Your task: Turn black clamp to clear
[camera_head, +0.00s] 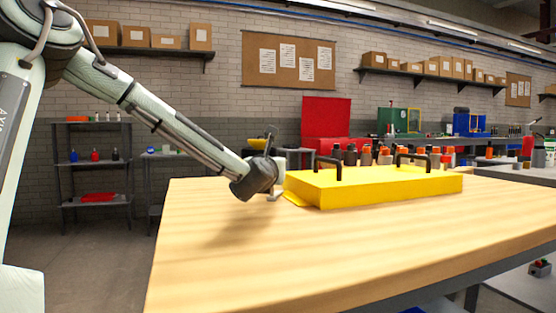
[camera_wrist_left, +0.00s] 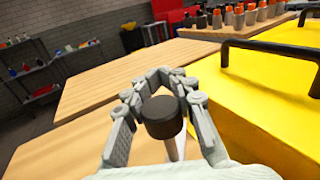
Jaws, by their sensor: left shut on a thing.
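The yellow harvester chassis (camera_head: 400,187) lies on the wooden table, with two black handles on its top. Its yellow side also shows at the right of the left wrist view (camera_wrist_left: 258,108). In the left wrist view, a round black-capped piece with a pale shaft, seemingly the black clamp (camera_wrist_left: 163,116), stands between my left gripper's fingers. My left gripper (camera_wrist_left: 160,78) is shut on it, beside the chassis's left end. In the head view the gripper (camera_head: 277,180) is small, and the clamp cannot be made out clearly. My right gripper is not in view.
Several bottles with orange or black caps (camera_head: 385,155) stand behind the chassis. The wooden table (camera_head: 240,270) is clear in front of it and to its left. Shelves with boxes (camera_head: 150,40) hang on the back wall. A red cabinet (camera_head: 326,122) stands behind the table.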

